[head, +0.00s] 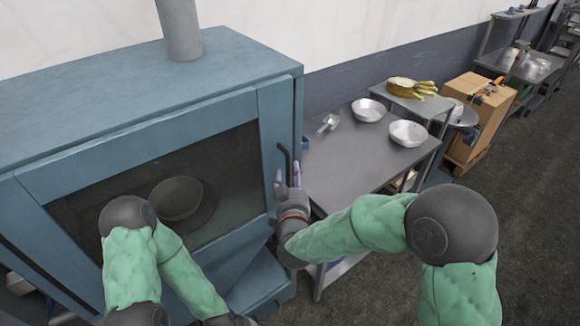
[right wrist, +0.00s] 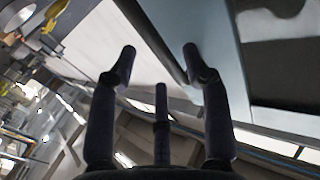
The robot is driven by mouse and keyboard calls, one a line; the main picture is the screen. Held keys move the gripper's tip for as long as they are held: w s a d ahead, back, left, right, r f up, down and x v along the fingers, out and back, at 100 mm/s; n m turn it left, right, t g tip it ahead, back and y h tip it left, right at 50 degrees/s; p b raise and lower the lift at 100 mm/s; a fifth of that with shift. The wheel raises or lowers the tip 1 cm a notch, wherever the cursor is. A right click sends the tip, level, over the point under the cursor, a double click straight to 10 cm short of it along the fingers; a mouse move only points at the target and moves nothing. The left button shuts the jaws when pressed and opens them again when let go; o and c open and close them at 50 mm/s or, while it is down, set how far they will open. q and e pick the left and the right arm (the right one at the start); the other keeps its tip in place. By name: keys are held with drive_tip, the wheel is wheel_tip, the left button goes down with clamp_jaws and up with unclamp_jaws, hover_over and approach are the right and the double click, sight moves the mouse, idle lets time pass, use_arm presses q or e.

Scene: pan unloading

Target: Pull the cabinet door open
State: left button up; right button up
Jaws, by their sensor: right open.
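The blue cabinet (head: 120,105) stands at the left with its glass-fronted door (head: 272,130) shut. A dark bent handle (head: 284,158) stands upright near the door's right edge. My right gripper (head: 287,182) is at the handle's lower part, fingers pointing up; I cannot tell whether it touches the handle. In the right wrist view, the fingers (right wrist: 160,55) are spread apart, with pale blue cabinet surface (right wrist: 205,40) beyond them. A dark round pan (head: 178,197) shows behind the glass. My left arm crosses in front of the cabinet; its gripper is out of view.
A grey table (head: 340,165) stands right of the cabinet, with two metal bowls (head: 368,110) (head: 408,133) and a scoop (head: 328,123) on it. Bananas (head: 412,87) lie on a stand behind. A cardboard box (head: 478,112) is farther right. Open floor (head: 535,190) lies at the right.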

drive_tip(key=shift+w+a, duration=0.1)
drive_tip(key=shift+w, duration=1.8)
drive_tip(key=shift+c, duration=0.3)
clamp_jaws()
